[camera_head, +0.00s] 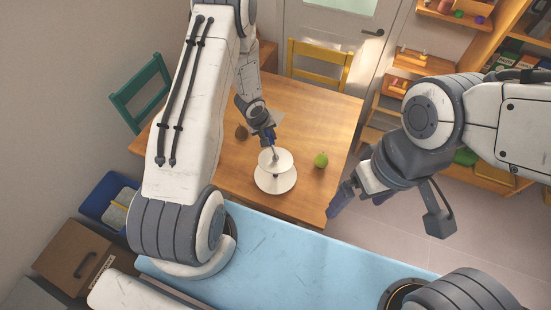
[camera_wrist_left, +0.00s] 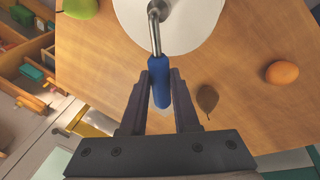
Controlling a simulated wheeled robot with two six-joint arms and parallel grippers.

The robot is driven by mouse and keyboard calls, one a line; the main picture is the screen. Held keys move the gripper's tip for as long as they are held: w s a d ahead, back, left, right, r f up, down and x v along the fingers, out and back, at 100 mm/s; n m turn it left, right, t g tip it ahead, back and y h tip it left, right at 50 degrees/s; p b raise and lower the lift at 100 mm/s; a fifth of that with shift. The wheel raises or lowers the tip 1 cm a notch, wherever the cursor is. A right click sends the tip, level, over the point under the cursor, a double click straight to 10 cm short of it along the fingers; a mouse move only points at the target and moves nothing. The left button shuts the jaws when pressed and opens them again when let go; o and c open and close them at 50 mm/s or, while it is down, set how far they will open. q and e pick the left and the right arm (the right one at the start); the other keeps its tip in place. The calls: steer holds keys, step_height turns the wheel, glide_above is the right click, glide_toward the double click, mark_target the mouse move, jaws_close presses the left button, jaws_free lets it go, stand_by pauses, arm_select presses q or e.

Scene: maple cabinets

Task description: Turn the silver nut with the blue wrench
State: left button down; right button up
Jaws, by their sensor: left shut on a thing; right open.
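The blue wrench (camera_wrist_left: 158,78) has a blue handle and a bent silver shaft. My left gripper (camera_wrist_left: 160,88) is shut on the blue handle; it also shows in the head view (camera_head: 268,135). The wrench's silver end reaches over the white two-tier stand (camera_head: 275,182) on the wooden table, also in the wrist view (camera_wrist_left: 190,25). I cannot make out the silver nut, and I cannot tell whether the wrench is seated on it. My right gripper (camera_head: 355,200) is open and empty, beyond the table's right edge.
On the wooden table (camera_head: 300,105), a green fruit (camera_head: 320,160) lies right of the stand and a dark brown fruit (camera_head: 241,132) lies left of my gripper. An orange fruit (camera_wrist_left: 281,73) shows in the wrist view. A yellow chair (camera_head: 318,62) stands behind the table.

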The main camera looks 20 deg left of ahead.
stand_by(0.3)
arm_select(q)
steer(key=shift+r+p, duration=0.15)
steer(key=shift+p, duration=0.4)
steer(key=m+p, duration=0.1)
steer(key=p, duration=0.2)
steer(key=w+d+m+p, duration=0.1)
steer(key=p, duration=0.2)
steer(key=shift+d+m+h+p, duration=0.15)
steer(key=shift+m+h+p, duration=0.25)
stand_by(0.3)
